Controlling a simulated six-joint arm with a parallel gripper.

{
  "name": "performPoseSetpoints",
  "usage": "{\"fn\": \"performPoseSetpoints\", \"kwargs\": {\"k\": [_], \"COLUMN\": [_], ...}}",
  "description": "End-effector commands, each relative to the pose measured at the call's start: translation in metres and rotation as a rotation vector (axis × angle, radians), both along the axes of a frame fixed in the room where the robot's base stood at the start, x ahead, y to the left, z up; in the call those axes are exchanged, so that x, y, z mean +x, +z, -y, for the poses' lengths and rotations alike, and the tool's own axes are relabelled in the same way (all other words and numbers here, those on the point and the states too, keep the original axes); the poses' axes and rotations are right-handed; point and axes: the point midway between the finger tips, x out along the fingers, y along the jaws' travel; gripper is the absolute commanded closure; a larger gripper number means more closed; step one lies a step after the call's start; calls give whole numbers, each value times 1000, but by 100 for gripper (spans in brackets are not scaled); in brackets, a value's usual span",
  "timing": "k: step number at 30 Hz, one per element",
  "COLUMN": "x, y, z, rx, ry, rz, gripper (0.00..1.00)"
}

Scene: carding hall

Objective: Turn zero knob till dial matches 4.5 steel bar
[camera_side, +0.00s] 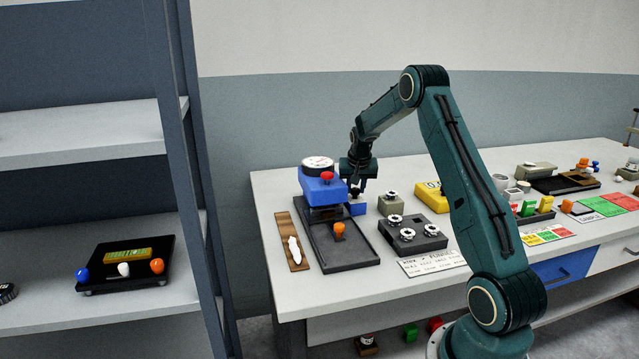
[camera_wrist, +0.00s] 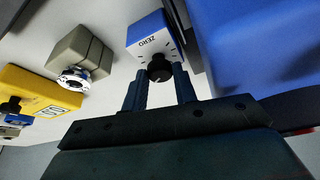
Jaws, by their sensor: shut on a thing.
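The zero knob (camera_wrist: 159,69) is a small black knob on the white face of a blue box (camera_wrist: 147,30) marked ZERO. My gripper (camera_wrist: 160,82) is shut on the knob, one finger on each side, in the wrist view. In the side view my gripper (camera_side: 357,188) points down at the blue box (camera_side: 357,208), beside the blue gauge body (camera_side: 322,189). The round white dial (camera_side: 318,162) sits on top of that body; its reading is too small to tell. I cannot make out a bar marked 4.5.
A black tray (camera_side: 345,261) with an orange-knobbed piece (camera_side: 339,230) lies under the gauge. Grey blocks with silver knobs (camera_side: 394,196) and a yellow box (camera_side: 432,196) stand right of my gripper. A wooden strip (camera_side: 283,245) lies left of the tray.

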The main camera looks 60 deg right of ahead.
Motion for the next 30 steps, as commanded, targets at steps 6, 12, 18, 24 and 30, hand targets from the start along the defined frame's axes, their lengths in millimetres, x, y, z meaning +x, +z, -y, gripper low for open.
{"fn": "performPoseSetpoints", "kwargs": {"k": [6,12,18,24,30], "x": [0,0,0,0,-1], "y": [1,1,1,0,6], "z": [0,0,0,0,-2], "rx": [-1,-1,-1,0,0], "ry": [-9,-9,-8,-8,-7], "rz": [1,1,0,0,1], "gripper": [95,95,50,50,50]}}
